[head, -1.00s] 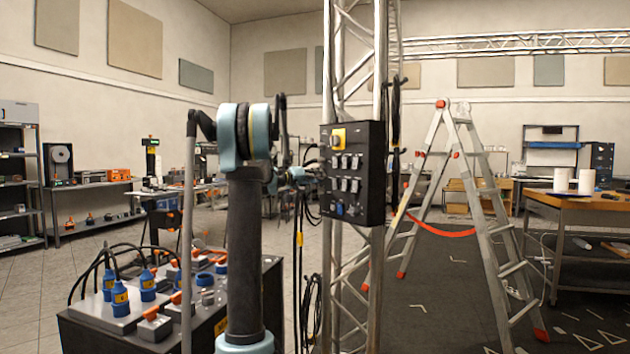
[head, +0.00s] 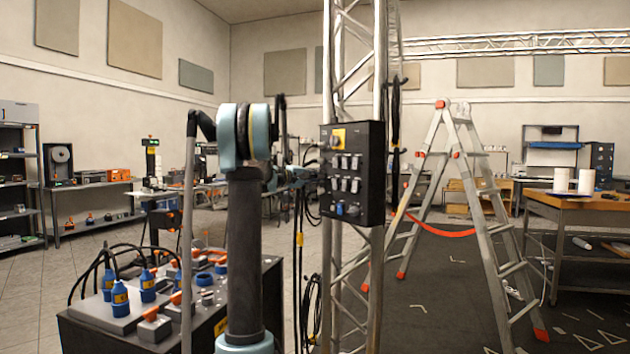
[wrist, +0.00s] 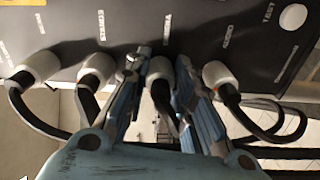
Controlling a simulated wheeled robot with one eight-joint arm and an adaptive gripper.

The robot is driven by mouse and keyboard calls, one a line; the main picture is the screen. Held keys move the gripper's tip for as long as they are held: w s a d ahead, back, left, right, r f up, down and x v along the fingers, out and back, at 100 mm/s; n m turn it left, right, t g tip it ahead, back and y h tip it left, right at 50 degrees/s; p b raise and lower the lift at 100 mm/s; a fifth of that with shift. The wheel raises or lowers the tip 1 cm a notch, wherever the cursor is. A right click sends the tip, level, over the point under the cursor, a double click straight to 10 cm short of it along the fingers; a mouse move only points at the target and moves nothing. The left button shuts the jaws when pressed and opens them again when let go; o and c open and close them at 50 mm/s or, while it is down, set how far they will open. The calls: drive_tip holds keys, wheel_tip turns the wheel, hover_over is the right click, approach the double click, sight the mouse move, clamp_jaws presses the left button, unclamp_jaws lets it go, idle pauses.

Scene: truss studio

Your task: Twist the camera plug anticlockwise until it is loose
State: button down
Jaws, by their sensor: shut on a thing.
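In the wrist view a row of white plugs with black cables sits along the underside of a dark panel (wrist: 210,28). The plug between my fingers (wrist: 159,68) is taken as the camera plug; its label is too blurred to read surely. My gripper (wrist: 160,75) is shut on this plug, one blue-grey finger on each side, and the plug is against the panel. In the head view the panel is a black box (head: 374,150) on the truss, and my gripper (head: 300,176) is at its left side, small and partly hidden. The plugs are not clear there.
Neighbouring plugs sit close on the left (wrist: 97,66) and right (wrist: 216,73) of my fingers, with looping cables below. A metal truss (head: 352,60) carries the box. A stepladder (head: 487,200) stands to its right, and a case with blue connectors (head: 120,325) stands front left.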

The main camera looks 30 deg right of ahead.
drive_tip(key=shift+a+f, duration=0.1)
drive_tip(key=shift+f, duration=0.05)
idle(0.4)
drive_tip(key=c, duration=1.3)
unclamp_jaws()
drive_tip(key=shift+w, duration=0.15)
drive_tip(key=shift+c, duration=0.2)
drive_tip(key=s+a, duration=0.1)
drive_tip(key=a, duration=1)
drive_tip(key=shift+s+a, duration=0.25)
drive_tip(key=shift+a, duration=0.15)
